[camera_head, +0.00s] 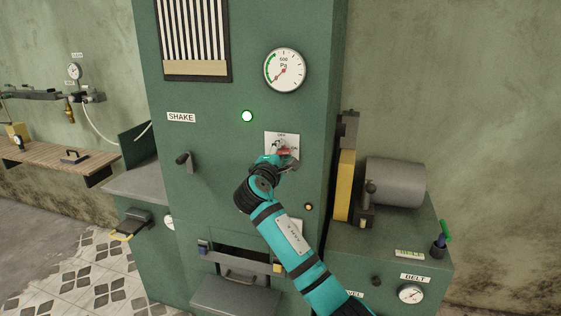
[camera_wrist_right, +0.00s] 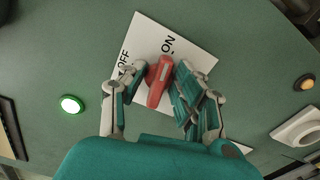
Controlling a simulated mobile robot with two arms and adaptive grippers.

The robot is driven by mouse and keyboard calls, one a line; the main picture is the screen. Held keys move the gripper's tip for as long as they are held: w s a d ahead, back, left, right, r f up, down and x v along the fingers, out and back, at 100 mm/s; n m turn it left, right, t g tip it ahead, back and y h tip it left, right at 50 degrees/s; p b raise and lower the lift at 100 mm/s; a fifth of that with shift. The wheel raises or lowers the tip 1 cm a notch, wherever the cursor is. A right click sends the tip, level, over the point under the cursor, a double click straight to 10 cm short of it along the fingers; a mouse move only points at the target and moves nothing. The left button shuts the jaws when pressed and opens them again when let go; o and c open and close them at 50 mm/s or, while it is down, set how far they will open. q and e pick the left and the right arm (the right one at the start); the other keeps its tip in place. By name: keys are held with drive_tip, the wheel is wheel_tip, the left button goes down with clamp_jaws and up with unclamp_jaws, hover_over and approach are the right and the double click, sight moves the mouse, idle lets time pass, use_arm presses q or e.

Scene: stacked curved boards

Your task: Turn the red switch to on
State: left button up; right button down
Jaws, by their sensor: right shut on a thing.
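The red switch (camera_wrist_right: 159,82) is a red lever on a white plate (camera_wrist_right: 190,45) marked OFF and ON. In the right wrist view the lever tilts with its upper end pointing toward the ON label. My right gripper (camera_wrist_right: 158,84) has its fingers on both sides of the lever and is shut on it. In the head view the red switch (camera_head: 285,152) shows small on the front of the green cabinet, partly covered by my right gripper (camera_head: 280,158). My left gripper is not in view.
The green cabinet (camera_head: 215,215) carries a lit green lamp (camera_head: 247,116), a dial gauge (camera_head: 285,70), a SHAKE label and a dark lever (camera_head: 184,160). A belt machine (camera_head: 395,183) stands at its right. A wooden bench (camera_head: 50,152) is at the left.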

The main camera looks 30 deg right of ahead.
drive_tip(key=shift+f+m+b, duration=0.15)
drive_tip(key=shift+m+b, duration=0.55)
drive_tip(key=shift+m, duration=0.4)
drive_tip(key=c, duration=1.3)
unclamp_jaws()
drive_tip(key=v, duration=1.2)
